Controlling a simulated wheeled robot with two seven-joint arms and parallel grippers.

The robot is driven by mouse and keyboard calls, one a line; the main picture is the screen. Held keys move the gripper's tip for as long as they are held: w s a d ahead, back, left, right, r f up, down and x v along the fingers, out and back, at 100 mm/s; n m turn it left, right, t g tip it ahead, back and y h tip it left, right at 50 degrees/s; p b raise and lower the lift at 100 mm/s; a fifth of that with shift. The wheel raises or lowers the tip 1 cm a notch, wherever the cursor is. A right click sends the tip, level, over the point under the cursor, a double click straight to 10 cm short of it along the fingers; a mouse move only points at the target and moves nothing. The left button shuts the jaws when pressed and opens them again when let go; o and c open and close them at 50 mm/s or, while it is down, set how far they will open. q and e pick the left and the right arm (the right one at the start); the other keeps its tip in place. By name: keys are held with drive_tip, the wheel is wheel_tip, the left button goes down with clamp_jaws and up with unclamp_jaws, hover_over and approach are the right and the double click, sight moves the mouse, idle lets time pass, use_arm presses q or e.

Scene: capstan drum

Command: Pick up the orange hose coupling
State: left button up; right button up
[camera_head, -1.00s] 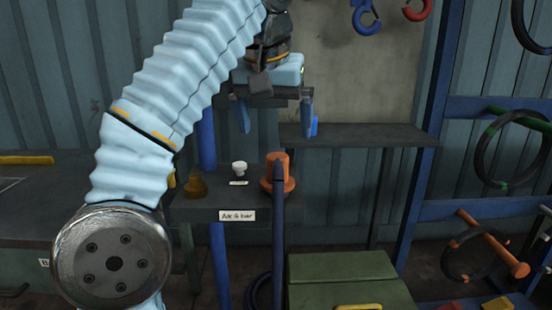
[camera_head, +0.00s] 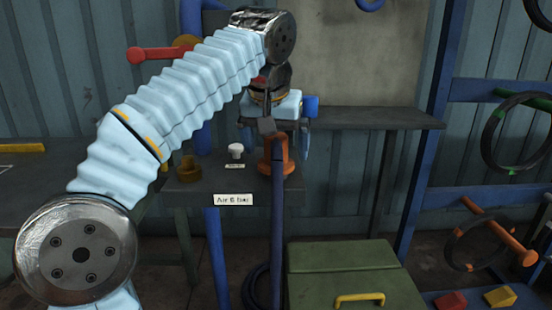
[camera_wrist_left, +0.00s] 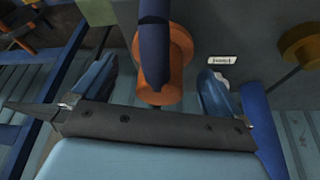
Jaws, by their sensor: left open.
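The orange hose coupling (camera_head: 288,164) stands upright on a dark shelf (camera_head: 240,186), with a dark blue hose (camera_head: 278,230) running down in front of it. In the left wrist view the coupling (camera_wrist_left: 178,48) lies between my two blue fingers, with the hose (camera_wrist_left: 154,40) crossing over it. My left gripper (camera_head: 274,146) is open, pointing down, with its fingers on either side of the coupling's upper part in the head view. In the left wrist view my left gripper (camera_wrist_left: 155,90) shows a gap on both sides of the coupling. Contact cannot be told. My right gripper is not in view.
A white knob (camera_head: 236,150) and a brass fitting (camera_head: 189,169) stand left of the coupling. A label (camera_head: 232,200) is on the shelf's front edge. A red lever (camera_head: 155,54) is behind my arm. A green box (camera_head: 345,256) sits below, right of the hose.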

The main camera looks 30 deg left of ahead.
use_arm(q)
drive_tip(key=shift+x, duration=0.95)
drive_tip(key=c, duration=1.2)
drive_tip(key=shift+r, duration=0.1)
